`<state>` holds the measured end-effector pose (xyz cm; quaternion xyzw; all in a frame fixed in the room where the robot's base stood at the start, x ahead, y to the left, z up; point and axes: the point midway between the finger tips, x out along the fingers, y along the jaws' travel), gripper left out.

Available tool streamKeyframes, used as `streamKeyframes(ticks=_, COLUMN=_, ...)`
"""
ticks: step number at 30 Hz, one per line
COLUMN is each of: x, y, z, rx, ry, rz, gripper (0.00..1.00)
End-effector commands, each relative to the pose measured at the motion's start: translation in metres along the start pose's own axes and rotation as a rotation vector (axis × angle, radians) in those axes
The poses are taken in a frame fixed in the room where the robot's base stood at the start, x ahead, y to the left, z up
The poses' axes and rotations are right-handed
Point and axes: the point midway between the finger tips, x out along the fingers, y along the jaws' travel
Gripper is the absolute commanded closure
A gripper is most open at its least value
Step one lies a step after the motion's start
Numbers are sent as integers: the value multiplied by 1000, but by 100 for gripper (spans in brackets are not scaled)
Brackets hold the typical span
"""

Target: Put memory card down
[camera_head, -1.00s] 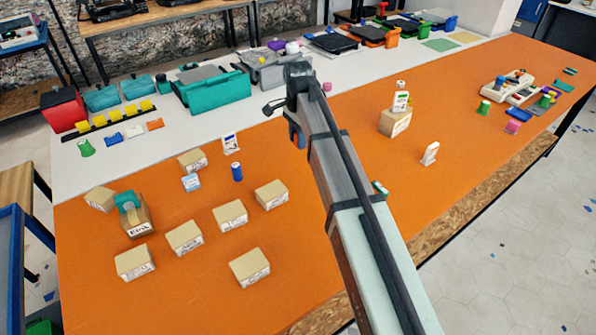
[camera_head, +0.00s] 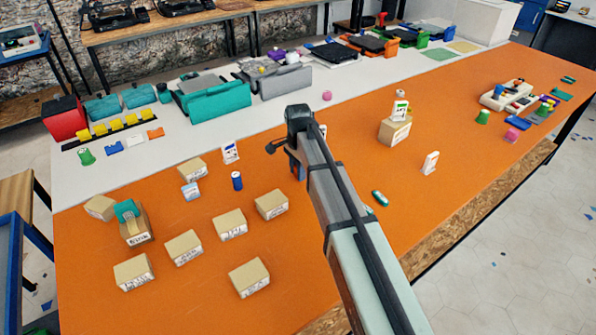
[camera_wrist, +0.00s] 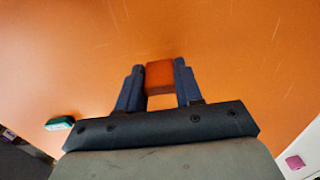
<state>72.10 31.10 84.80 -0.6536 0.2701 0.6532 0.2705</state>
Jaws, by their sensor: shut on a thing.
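My gripper (camera_wrist: 160,88) shows in the wrist view, its two dark blue fingers closed on a small orange-red piece (camera_wrist: 160,75), which I take to be the memory card. The piece sticks out past the fingertips over the bare orange tabletop (camera_wrist: 80,55). I cannot tell whether it touches the surface. In the head view my gripper (camera_head: 298,168) hangs over the orange table, right of the dark blue cylinder; my arm hides most of the fingers and the held piece.
Several cardboard boxes (camera_head: 230,224) and a dark blue cylinder (camera_head: 237,181) stand to the left. A green piece (camera_head: 380,198) lies right of my arm. A box (camera_head: 394,130) and a white upright piece (camera_head: 430,163) stand farther right.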

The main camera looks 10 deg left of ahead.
Motion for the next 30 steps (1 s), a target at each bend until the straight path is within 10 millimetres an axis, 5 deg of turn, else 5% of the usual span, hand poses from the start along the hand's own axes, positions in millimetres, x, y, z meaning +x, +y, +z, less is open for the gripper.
streamKeyframes(ticks=14, x=9, y=0, z=0, rx=0, ry=0, rz=0, gripper=93)
streamKeyframes(ticks=15, x=9, y=0, z=0, rx=0, ry=0, rz=-1, gripper=61)
streamKeyframes(ticks=22, x=8, y=0, z=0, rx=0, ry=0, rz=-1, gripper=39)
streamKeyframes(ticks=30, x=7, y=0, z=0, rx=0, ry=0, rz=-1, gripper=39)
